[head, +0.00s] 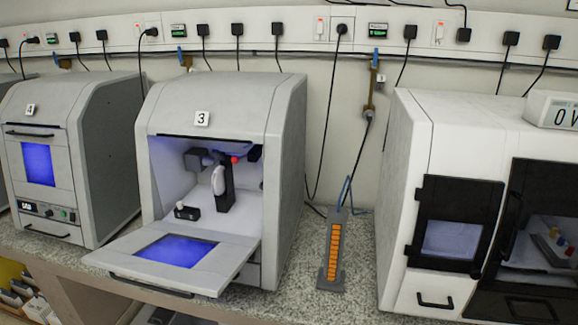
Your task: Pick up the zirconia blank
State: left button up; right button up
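A white, disc-like piece (218,180), which may be the zirconia blank, is seen nearly edge-on inside the open milling machine marked 3 (275,110). It is against a dark upright holder (227,190). A narrow grey rack (342,222) with a column of orange slots (334,255) stands on the counter to the right of machine 3. I cannot tell whether any blank sits in its slots. Neither of my grippers is in view.
Machine 3's door (110,258) is folded down toward the front. Machine 4 (70,110) at left is closed. A white machine with black doors (405,190) stands at right. Speckled counter (300,275) is bare around the rack. Cables hang along the wall behind.

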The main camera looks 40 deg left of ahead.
aim_at(218, 183)
jog(key=u, duration=1.65)
jog(key=i+j+z, duration=0.1)
jog(key=j, duration=0.2)
jog(key=i+j, duration=0.2)
jog(key=i+j+z, duration=0.15)
jog(key=j, duration=0.3)
jog(key=i+j+z, duration=0.1)
jog(key=j, duration=0.2)
jog(key=i+j, duration=0.2)
jog(key=j, duration=0.15)
jog(key=z, duration=0.05)
